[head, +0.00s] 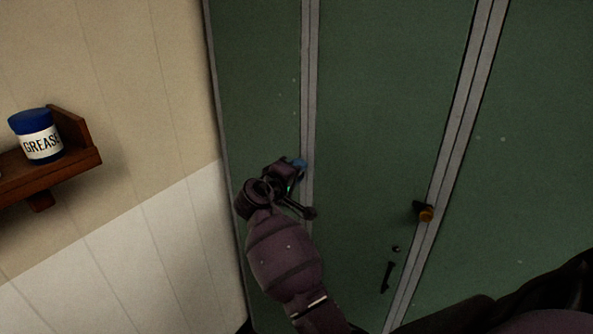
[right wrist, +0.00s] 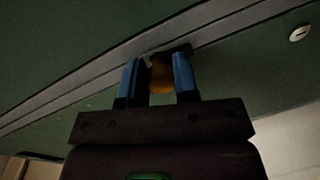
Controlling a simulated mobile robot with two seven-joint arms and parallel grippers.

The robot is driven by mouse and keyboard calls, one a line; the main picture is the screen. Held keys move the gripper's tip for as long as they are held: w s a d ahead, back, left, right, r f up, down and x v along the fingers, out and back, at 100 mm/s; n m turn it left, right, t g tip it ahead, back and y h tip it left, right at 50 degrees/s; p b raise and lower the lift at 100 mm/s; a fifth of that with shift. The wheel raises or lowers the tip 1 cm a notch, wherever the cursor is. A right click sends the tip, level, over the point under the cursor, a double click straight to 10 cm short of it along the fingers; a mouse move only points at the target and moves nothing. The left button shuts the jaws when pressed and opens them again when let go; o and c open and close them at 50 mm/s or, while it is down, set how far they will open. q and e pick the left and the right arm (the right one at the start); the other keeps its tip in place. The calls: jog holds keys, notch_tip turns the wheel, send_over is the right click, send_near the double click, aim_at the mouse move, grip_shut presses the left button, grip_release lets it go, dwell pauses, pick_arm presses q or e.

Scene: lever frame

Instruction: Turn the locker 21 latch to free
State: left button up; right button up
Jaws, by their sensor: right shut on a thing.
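My right gripper (head: 297,166) is at the upright grey strip between the left and middle green doors. In the right wrist view my right gripper (right wrist: 158,80) has its two blue fingers on either side of an orange latch knob (right wrist: 161,76), and it is shut on it. This latch is hidden behind the gripper in the head view. A second orange latch knob (head: 426,213) on a dark base sits on the strip right of the middle door, with no gripper at it. No locker number is readable. My left gripper is not in view.
A dark handle (head: 387,277) is low on the middle door (head: 385,110). A round silver lock (right wrist: 300,33) shows in the right wrist view. At the left, a wooden shelf (head: 85,160) holds a grease jar (head: 40,137). The space before the right door (head: 530,150) is clear higher up.

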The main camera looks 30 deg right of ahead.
jog(key=shift+f+n, duration=0.1)
jog(key=shift+n, duration=0.4)
jog(key=o, duration=0.9)
jog(key=b+v, duration=0.2)
jog(key=v, duration=0.9)
jog(key=shift+w, duration=0.1)
